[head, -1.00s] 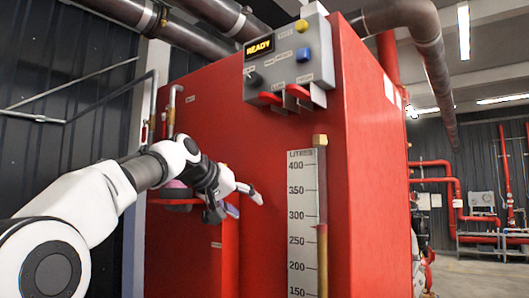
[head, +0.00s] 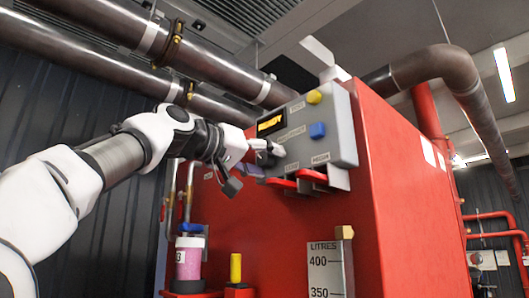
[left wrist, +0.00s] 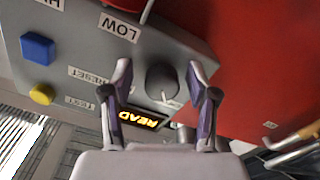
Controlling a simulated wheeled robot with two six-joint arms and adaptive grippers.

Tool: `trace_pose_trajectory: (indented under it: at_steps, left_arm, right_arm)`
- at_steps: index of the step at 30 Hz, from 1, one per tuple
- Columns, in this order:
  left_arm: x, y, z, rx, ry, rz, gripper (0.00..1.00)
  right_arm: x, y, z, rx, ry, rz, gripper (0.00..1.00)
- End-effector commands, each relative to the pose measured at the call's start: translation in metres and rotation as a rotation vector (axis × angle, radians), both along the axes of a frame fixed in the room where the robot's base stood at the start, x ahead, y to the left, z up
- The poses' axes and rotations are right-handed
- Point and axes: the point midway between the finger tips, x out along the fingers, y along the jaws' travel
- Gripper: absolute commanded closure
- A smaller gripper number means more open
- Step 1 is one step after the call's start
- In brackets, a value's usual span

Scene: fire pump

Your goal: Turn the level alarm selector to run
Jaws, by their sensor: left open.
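The selector is a round black knob (left wrist: 163,80) with a small light pointer mark, seen upside down in the left wrist view. My left gripper (left wrist: 159,68) is open, with one finger on each side of the knob; I cannot tell whether they touch it. In the head view my left gripper (head: 258,153) is at the panel's lower left and partly hides the knob area. My right gripper is not in view.
A blue button (head: 317,130) and a yellow button (head: 314,97) are on the panel. Red levers (head: 311,176) stick out below it. The LITRES gauge (head: 327,270) is lower on the red tank (head: 376,215). Large dark pipes (head: 100,30) run overhead.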

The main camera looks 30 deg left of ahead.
Motion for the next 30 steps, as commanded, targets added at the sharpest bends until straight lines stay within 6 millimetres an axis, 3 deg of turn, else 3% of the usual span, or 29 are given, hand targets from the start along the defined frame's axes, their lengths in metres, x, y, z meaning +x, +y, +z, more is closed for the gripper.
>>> trace_pose_trajectory:
  at_steps: [4,9,20,30]
  left_arm:
    - [-0.0007,0.0005,-0.0006,0.000,-0.001,0.000,0.41]
    - [-0.0006,0.0007,-0.0007,0.000,-0.001,0.000,1.00]
    - [-0.0002,0.0006,-0.0009,0.018,-0.006,0.000,1.00]
    - [0.0001,0.0010,-0.0011,0.172,-0.060,0.000,1.00]
  right_arm:
    - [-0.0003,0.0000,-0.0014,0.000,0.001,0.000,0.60]
    - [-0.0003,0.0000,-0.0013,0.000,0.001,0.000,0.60]
    - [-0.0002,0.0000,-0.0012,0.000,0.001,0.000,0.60]
    - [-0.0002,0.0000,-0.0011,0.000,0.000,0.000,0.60]
